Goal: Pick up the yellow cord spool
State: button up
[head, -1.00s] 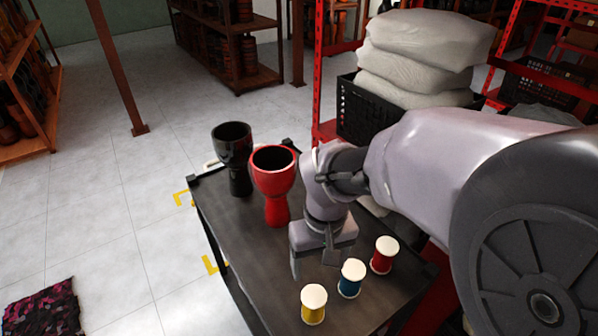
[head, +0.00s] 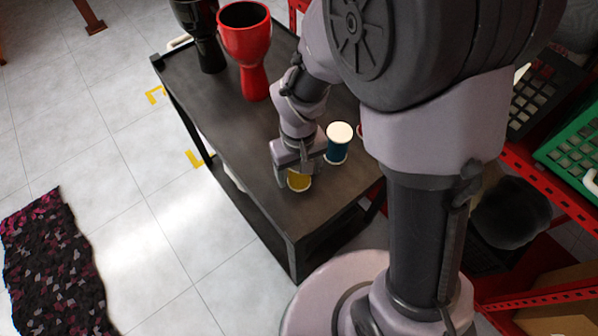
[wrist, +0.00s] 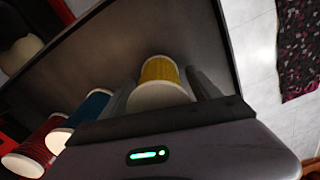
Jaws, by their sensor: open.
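The yellow cord spool (head: 299,181) stands on the dark cart top (head: 245,160), partly hidden by my gripper in the head view. In the wrist view the yellow spool (wrist: 160,72) with its pale end lies between my two open fingers. My gripper (head: 296,178) is open, with one finger on either side of the spool. The wrist view shows the fingers of my gripper (wrist: 162,93) apart, and I cannot tell whether either touches the spool.
A blue spool (head: 338,146) stands close by, with a red spool (wrist: 40,145) beyond it, mostly hidden in the head view. A red goblet drum (head: 246,45) and a black one (head: 202,30) stand at the cart's far end. A dark patterned rug (head: 50,265) lies on the floor.

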jog(key=shift+r, duration=0.15)
jog(key=shift+c, duration=0.6)
jog(key=c, duration=1.3)
